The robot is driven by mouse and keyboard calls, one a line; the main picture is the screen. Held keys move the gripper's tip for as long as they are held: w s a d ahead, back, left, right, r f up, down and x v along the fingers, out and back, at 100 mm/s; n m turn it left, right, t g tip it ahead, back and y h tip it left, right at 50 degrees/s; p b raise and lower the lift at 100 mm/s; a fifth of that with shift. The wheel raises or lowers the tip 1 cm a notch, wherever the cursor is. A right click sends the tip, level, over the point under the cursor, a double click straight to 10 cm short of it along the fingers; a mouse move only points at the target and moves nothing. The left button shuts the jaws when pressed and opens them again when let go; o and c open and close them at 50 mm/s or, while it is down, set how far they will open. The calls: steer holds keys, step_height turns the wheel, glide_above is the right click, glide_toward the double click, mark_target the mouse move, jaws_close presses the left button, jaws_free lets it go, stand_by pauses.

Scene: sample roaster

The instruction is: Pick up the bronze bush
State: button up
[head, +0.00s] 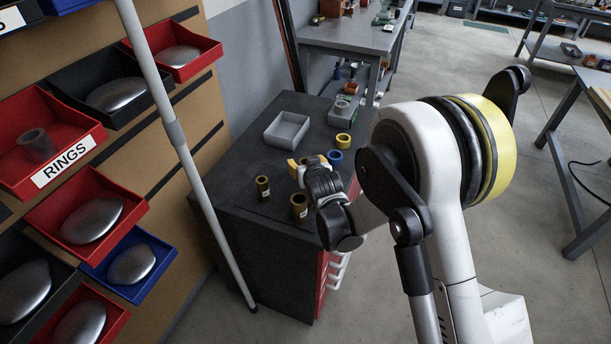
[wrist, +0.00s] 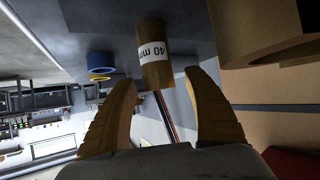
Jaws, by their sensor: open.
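Two bronze bushes stand upright on the dark cabinet top in the head view, one at the left (head: 262,187) and one nearer the front (head: 299,207). My gripper (head: 306,164) is just above and beside them. In the wrist view my gripper (wrist: 157,77) is open, with its two tan fingers apart. A bronze bush with a white "40 mm" label (wrist: 153,62) shows in line with the gap, beyond the fingertips and not held. A second, larger-looking bronze bush (wrist: 262,28) is close at the upper right, partly out of frame.
A blue ring (head: 334,157) and a yellow ring (head: 343,141) lie right of my gripper. An open grey tray (head: 287,128) sits behind. A pale upright pole (head: 190,165) and a rack of bins (head: 75,190) stand at the left.

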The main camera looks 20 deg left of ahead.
steer(key=shift+r, duration=0.1)
jaws_close()
stand_by(0.3)
